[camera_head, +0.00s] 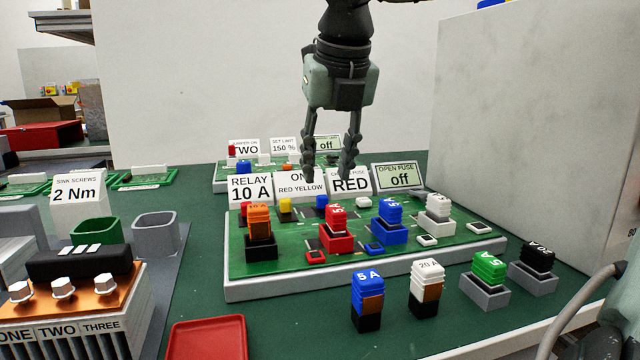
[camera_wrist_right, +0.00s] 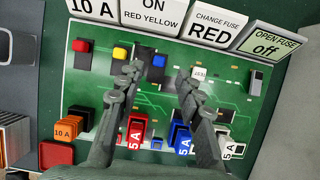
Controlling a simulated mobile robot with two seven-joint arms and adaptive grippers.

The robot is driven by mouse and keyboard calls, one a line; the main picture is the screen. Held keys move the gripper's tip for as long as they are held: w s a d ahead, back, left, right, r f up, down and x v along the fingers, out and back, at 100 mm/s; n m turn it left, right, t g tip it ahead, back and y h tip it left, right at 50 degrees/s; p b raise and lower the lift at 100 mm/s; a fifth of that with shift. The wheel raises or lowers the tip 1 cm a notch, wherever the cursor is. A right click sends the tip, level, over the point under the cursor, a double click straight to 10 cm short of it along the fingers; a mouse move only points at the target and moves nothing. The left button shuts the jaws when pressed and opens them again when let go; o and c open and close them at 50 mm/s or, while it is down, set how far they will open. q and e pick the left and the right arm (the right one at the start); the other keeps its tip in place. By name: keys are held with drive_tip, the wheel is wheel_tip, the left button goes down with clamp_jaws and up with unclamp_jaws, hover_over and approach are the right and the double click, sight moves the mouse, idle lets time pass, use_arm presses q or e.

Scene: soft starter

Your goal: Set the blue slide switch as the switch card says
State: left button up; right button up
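The blue slide switch (camera_head: 322,202) is a small blue block at the back of the near green board (camera_head: 275,257); it also shows in the right wrist view (camera_wrist_right: 158,60). The switch card (camera_wrist_right: 150,14) reads "ON RED YELLOW" and stands behind the row; in the head view (camera_head: 301,184) its top is partly hidden by my right gripper. My right gripper (camera_head: 328,177) points down above the back of the board, open and empty. In the right wrist view its fingertips (camera_wrist_right: 157,75) are on either side of the blue block, apart from it. My left gripper is not in view.
A red switch (camera_wrist_right: 80,45) and a yellow switch (camera_wrist_right: 119,52) are left of the blue one; a white button (camera_wrist_right: 199,72) is to its right. Tall fuses, such as the red fuse (camera_head: 337,230), stand in front. A grey cabinet wall (camera_head: 535,130) bounds the right side.

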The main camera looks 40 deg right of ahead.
sight(323, 196)
drive_tip(key=x, duration=0.5)
drive_tip(key=shift+f, duration=0.15)
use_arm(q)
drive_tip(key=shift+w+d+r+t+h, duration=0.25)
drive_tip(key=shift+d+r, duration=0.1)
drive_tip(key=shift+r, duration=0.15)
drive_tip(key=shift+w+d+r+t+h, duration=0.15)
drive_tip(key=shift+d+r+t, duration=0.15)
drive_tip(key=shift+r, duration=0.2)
use_arm(e)
clamp_jaws()
